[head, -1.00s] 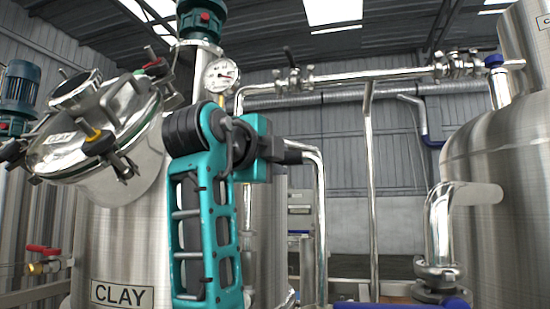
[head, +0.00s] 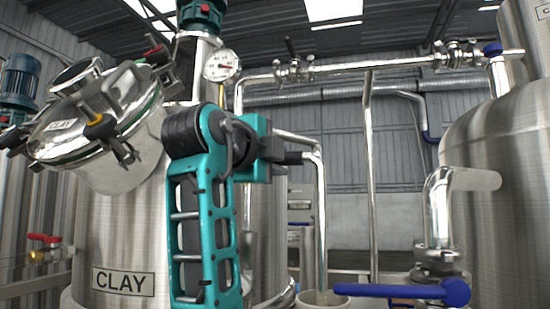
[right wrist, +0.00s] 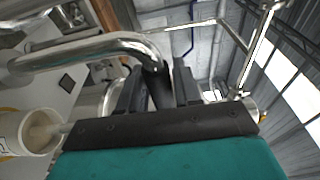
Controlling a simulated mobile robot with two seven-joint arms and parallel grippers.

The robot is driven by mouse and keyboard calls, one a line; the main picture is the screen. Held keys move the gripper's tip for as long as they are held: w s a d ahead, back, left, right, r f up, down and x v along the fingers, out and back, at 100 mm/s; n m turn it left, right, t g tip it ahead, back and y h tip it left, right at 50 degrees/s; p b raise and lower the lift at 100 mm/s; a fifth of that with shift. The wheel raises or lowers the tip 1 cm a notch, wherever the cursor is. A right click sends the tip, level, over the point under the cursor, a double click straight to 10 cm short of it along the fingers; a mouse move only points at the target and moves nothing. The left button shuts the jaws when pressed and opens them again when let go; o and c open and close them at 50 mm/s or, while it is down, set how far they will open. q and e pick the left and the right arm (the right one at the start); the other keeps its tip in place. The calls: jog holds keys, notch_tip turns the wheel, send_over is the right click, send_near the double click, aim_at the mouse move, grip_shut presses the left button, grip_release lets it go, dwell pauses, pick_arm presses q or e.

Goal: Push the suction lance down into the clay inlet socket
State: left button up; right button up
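The suction lance (head: 320,215) is a bent steel pipe. Its upright part runs down to the mouth of a white bucket (head: 325,299) at the bottom of the head view. The bend of the lance (right wrist: 110,45) and the bucket (right wrist: 35,130) also show in the right wrist view. My right gripper (head: 284,154) is at the upper end of the lance. In the right wrist view my right gripper (right wrist: 158,88) has its fingers on both sides of the lance's dark grip. I cannot pick out the clay inlet socket. My left gripper is out of view.
The steel tank marked CLAY (head: 105,245) stands at the left, behind my arm, with a tilted lidded vessel (head: 95,125) above. A steel tank (head: 505,215) stands at the right. A blue handle (head: 400,291) crosses low between. Overhead pipe (head: 390,65) spans the back.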

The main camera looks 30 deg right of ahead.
jog(key=o, duration=0.5)
jog(key=v, duration=1.3)
